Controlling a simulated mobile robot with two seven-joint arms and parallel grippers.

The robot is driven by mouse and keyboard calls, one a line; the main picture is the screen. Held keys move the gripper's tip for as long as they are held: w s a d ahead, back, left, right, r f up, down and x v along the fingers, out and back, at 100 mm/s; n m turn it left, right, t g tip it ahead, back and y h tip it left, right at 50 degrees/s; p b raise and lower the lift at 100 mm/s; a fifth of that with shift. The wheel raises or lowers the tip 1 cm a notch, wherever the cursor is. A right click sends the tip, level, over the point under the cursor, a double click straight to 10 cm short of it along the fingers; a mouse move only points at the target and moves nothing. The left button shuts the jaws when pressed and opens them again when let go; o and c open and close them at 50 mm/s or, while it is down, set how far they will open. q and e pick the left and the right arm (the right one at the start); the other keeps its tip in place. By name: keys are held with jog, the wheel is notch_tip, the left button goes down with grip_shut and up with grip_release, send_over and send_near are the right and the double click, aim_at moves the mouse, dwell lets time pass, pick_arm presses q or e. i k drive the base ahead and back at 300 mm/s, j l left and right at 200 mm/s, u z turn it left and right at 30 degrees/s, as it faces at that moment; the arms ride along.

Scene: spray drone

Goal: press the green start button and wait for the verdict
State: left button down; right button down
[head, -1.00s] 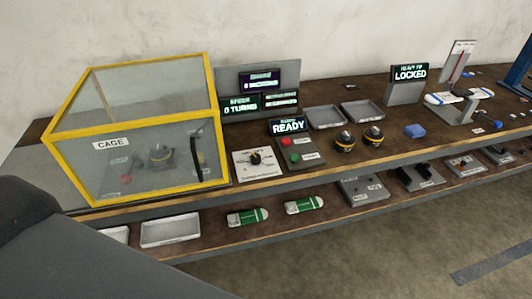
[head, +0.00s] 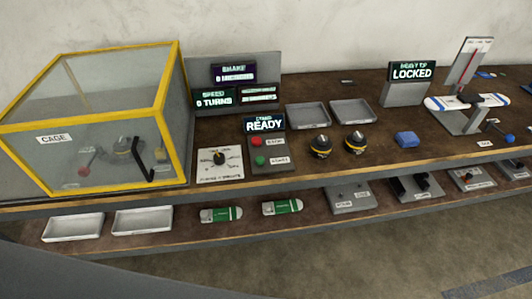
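The green start button (head: 259,160) sits on a small grey panel, just below a red button (head: 255,142). Above that panel a display (head: 264,123) reads READY. To its left are displays for speed (head: 215,99), reading 0 TURNS, and brake (head: 234,74). A yellow-framed clear cage (head: 172,125) stands at the left, with a motor-like part (head: 122,147) and a red-knobbed lever inside. Neither of my grippers is in view.
A dial panel (head: 222,166) lies between cage and buttons. The lower shelf holds white trays and green-white packs (head: 282,207).

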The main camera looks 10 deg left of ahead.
aim_at(259, 161)
jog(key=i+l, duration=0.15)
jog(key=l, duration=0.2)
jog(key=i+l, duration=0.15)
jog(key=l, duration=0.25)
jog(key=i+l+u, duration=0.1)
jog(key=l, duration=0.25)
